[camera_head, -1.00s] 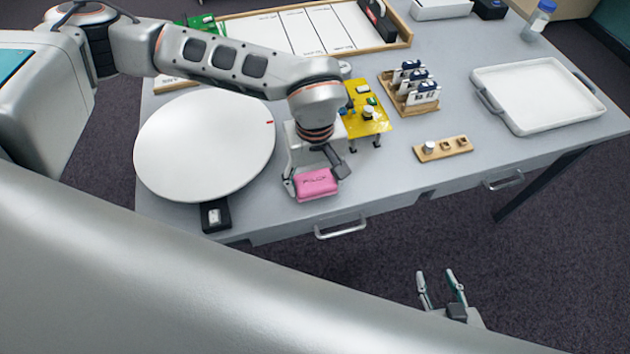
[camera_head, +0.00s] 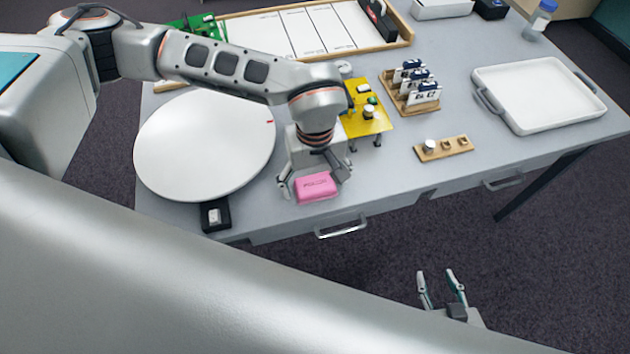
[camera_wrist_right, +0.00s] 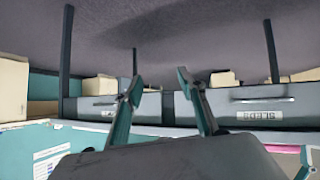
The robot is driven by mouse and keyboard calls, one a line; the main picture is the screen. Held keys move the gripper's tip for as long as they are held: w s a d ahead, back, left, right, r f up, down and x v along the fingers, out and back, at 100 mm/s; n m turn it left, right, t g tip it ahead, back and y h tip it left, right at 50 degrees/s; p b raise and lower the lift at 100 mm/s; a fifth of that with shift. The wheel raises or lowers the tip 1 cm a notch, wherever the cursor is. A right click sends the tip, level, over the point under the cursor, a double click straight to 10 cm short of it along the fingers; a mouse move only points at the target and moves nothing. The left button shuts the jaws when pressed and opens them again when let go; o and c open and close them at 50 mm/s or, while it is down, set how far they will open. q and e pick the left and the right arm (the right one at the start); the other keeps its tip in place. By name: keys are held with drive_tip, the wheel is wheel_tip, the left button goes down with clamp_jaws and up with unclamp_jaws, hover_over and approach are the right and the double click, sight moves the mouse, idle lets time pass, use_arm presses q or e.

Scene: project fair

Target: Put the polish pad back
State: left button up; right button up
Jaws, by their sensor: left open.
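The polish pad (camera_head: 318,188) is a pink block with dark lettering, lying near the front edge of the grey table. My left gripper (camera_head: 315,181) is directly over it, with one finger on either side of the pad. Its jaws are open, and a small gap shows at the right finger; whether the left finger touches the pad I cannot tell. My right gripper (camera_head: 443,290) is open and empty in front of the table, over the floor; its spread fingers also show in the right wrist view (camera_wrist_right: 160,90).
A white round disc (camera_head: 200,150) and a black holder with a white piece (camera_head: 215,215) are to the left. A yellow board (camera_head: 372,122) stands just behind the gripper. A wooden block (camera_head: 428,155), card rack (camera_head: 397,101) and white tray (camera_head: 535,100) are to the right.

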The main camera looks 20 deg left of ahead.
sight(315, 183)
use_arm(q)
wheel_tip(315, 183, up, 12)
drive_tip(key=shift+p, duration=0.4)
drive_tip(key=shift+f, duration=0.1)
idle(0.4)
